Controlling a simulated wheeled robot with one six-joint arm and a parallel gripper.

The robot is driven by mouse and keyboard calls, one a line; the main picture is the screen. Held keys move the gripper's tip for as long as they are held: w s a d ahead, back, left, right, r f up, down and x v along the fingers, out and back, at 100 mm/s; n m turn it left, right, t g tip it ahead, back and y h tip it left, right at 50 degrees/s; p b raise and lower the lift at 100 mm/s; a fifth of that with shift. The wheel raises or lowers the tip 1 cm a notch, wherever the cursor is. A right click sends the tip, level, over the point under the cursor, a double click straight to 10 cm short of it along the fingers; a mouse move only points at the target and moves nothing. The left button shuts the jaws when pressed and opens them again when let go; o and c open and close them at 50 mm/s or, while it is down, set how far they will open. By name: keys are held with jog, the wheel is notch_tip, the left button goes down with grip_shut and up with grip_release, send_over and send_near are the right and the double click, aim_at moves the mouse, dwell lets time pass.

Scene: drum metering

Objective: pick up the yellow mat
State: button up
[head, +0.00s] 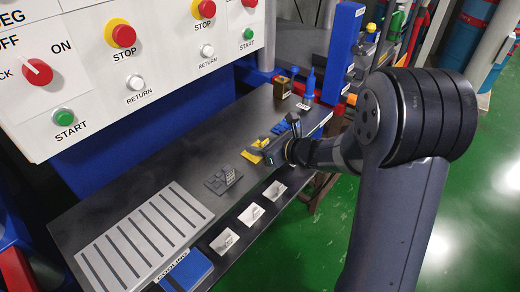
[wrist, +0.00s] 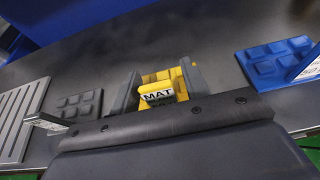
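The yellow mat (head: 251,157) lies on the dark bench, partly hidden by my gripper in the head view. In the wrist view its upright block (wrist: 157,91) carries a white label reading MAT and stands between my two grey fingers. My gripper (wrist: 160,88) is low over the mat, with one finger on each side of the block. The fingers are apart, and I see no clear grip on the block. The gripper body hides the near part of the mat.
A grey mat (head: 222,181) lies left of the yellow one, and a blue mat (wrist: 275,62) lies right. Each has an upright labelled tab. A ribbed grey plate (head: 145,235) covers the bench's near left. White labelled slots line the front edge. A control panel (head: 130,60) rises behind.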

jog(key=c, duration=0.8)
jog(key=shift+c, duration=0.2)
